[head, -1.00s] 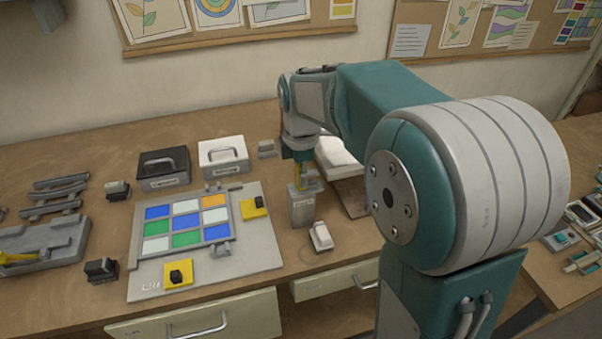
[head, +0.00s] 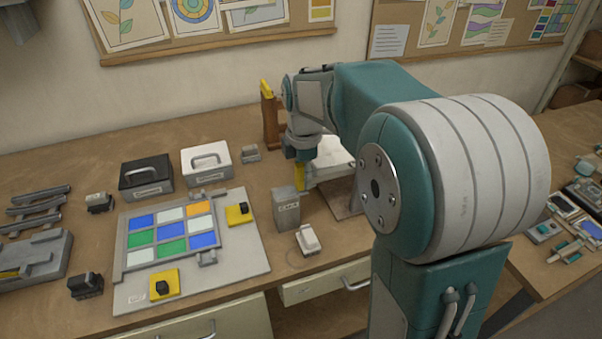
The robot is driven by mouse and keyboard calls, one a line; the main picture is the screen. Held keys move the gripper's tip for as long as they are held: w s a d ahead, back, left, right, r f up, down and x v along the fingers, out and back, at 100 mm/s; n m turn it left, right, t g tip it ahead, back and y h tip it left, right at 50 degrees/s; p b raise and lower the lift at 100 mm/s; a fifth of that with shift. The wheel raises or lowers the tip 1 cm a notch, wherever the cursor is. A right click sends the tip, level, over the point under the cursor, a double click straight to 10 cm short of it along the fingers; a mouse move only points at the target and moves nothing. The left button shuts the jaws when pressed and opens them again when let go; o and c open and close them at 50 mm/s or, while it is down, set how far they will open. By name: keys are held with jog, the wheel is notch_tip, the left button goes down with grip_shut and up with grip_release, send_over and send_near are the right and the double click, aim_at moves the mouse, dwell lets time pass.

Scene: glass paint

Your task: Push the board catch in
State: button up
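A light grey board (head: 130,293) lies flat on the bench, left of centre. It bears a frame of blue, green, white and orange glass panes (head: 171,245). A small grey catch-like piece (head: 207,258) sits at the frame's lower right corner; how far in it is cannot be told. My gripper (head: 301,178) points down right of the board, just behind a grey upright box (head: 286,210), well apart from the catch. One yellow finger part shows; the arm hides the rest, and I see nothing held.
Yellow pads with black knobs (head: 239,214) (head: 164,285) sit on the board. A black case (head: 146,178) and a white case (head: 206,163) stand behind it. A white switch-like device (head: 308,240) lies in front of the grey box. A brown post with a yellow top (head: 270,115) stands behind my arm.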

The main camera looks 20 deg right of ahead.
aim_at(303, 165)
jog(key=shift+a, duration=0.1)
jog(key=shift+r, duration=0.25)
notch_tip(303, 165, up, 11)
jog(key=shift+r, duration=0.2)
dwell(0.4)
jog(key=shift+s, duration=0.2)
jog(key=s+a+f+m+t, duration=0.2)
jog(key=s+f+m, duration=0.1)
jog(key=s+m, duration=0.6)
jog(key=s+a+f+m+t, duration=0.2)
jog(key=s+f+m+t, duration=0.1)
jog(key=s+m, duration=0.6)
jog(key=s+f, duration=0.1)
jog(key=s, duration=0.1)
jog(key=shift+s+t, duration=0.3)
